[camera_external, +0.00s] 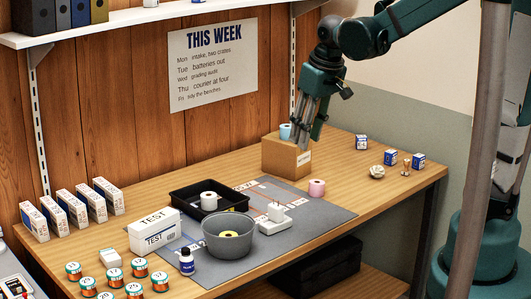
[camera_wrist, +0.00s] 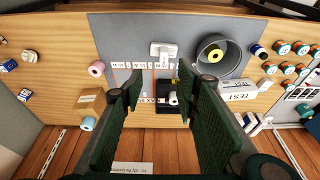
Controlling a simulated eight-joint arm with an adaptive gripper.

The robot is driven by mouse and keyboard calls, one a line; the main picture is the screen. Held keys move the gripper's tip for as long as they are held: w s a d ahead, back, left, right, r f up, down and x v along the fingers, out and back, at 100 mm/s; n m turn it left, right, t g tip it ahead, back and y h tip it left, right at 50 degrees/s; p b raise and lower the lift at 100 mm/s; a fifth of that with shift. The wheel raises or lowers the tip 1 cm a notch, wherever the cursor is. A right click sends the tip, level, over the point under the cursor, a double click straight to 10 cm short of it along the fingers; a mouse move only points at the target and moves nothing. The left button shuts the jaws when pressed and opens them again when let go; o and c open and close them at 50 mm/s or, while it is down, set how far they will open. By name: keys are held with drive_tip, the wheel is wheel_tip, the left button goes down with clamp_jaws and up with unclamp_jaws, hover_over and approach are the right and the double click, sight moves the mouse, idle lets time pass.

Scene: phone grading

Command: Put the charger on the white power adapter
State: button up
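A small white block with prongs or a cap on top, apparently the charger (camera_external: 276,212), shows on a flat white base, apparently the power adapter (camera_external: 268,227), on the grey mat right of the bowl. I cannot tell whether they are separate pieces or joined. The white base also shows in the wrist view (camera_wrist: 163,50), at the mat's top centre. My gripper (camera_external: 304,143) hangs high near the cardboard box, fingers pointing down. In the wrist view its fingers (camera_wrist: 163,92) are wide apart with nothing held between them.
A cardboard box (camera_external: 284,158) with a blue roll on top stands near my gripper. A grey bowl (camera_external: 228,246), a black tray (camera_external: 184,204), a pink roll (camera_external: 317,188) and a TEST box (camera_external: 155,233) surround the white pieces. Small blue-white boxes (camera_external: 391,157) sit right.

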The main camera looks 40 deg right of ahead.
drive_tip(key=s+r+t, duration=0.2)
drive_tip(key=s+r, duration=0.1)
drive_tip(key=s, duration=0.4)
drive_tip(key=s+d+r+t, duration=0.1)
drive_tip(key=s+r+t, duration=0.1)
drive_tip(key=s, duration=0.6)
drive_tip(key=shift+d+r, duration=0.2)
drive_tip(key=shift+r, duration=0.2)
